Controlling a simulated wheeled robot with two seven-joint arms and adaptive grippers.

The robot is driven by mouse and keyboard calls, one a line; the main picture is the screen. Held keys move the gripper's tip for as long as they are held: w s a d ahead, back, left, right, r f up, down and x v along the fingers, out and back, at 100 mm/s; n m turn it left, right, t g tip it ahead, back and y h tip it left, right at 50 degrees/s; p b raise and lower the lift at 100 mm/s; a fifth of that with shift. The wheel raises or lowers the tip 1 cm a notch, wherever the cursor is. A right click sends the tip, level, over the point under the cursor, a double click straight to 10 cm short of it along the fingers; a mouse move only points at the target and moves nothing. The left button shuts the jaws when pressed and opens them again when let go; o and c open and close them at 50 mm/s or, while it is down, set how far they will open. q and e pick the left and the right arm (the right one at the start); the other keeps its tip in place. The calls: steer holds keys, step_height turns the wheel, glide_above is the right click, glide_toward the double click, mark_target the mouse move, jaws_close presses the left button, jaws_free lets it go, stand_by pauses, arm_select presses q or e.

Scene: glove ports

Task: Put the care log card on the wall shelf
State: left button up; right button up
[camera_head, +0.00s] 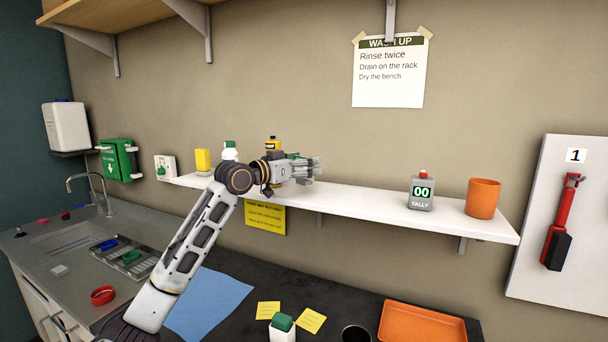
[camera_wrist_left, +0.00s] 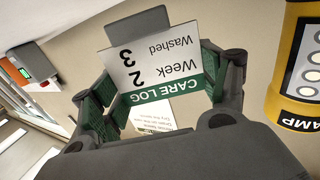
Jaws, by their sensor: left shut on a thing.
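The care log card (camera_wrist_left: 160,55), white with a green band, is held between the green pads of my left gripper (camera_wrist_left: 155,90) in the left wrist view. It reads Week 2, Washed 3, and appears upside down there. In the head view, my left gripper (camera_head: 310,168) is over the middle-left part of the white wall shelf (camera_head: 370,203), pointing right. The card cannot be made out clearly there, and I cannot tell whether it touches the shelf. My right gripper is in neither view.
A green-capped bottle (camera_head: 229,150) and yellow box (camera_head: 203,160) stand further left. A grey tally counter (camera_head: 421,193) and orange cup (camera_head: 483,198) stand right. The shelf between gripper and counter is clear.

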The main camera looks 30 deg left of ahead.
mark_target(304, 179)
arm_select(q)
steer(key=shift+f, duration=1.45)
steer(key=shift+f, duration=0.1)
steer(key=o, duration=0.9)
steer(key=shift+c, duration=0.2)
